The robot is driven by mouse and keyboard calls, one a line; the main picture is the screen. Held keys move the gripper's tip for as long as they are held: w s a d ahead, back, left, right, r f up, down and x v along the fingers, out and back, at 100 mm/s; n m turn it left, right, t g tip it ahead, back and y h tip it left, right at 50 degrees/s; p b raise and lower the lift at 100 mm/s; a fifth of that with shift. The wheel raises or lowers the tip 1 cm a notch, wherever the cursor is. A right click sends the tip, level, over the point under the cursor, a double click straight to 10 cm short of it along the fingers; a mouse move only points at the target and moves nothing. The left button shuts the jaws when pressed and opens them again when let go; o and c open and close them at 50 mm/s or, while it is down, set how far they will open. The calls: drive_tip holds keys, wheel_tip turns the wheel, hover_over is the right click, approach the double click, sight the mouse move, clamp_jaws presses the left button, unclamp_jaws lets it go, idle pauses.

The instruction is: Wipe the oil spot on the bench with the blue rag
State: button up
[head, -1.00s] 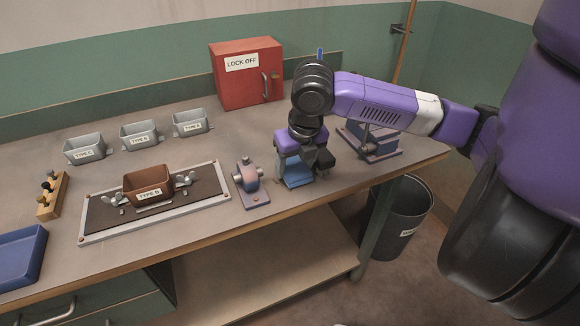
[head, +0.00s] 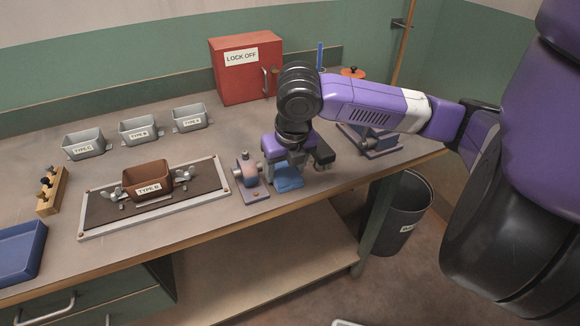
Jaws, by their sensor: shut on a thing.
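I cannot tell whether the whole rag touches the surface. No oil spot can be made out in the head view; the rag and gripper hide part of the bench there.
The fixture (head: 249,180) stands close to the rag's left. Further left is a framed plate (head: 218,193) with a brown hopper (head: 147,179). A blue-grey device (head: 371,140) sits behind my arm at right. A bin (head: 398,225) stands below the bench's right end.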

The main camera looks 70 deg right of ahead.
drive_tip(key=shift+w+a+r, duration=0.2)
drive_tip(key=shift+w+a, duration=1.1)
drive_tip(key=shift+s+d, duration=1)
drive_tip(key=shift+s, duration=0.1)
drive_tip(key=shift+s+d+b, duration=0.6)
drive_tip(key=shift+s+d, duration=0.85)
drive_tip(key=shift+s, duration=0.1)
drive_tip(key=shift+r+p, duration=2.3)
drive_tip(key=shift+r, duration=0.65)
drive_tip(key=shift+r, duration=0.1)
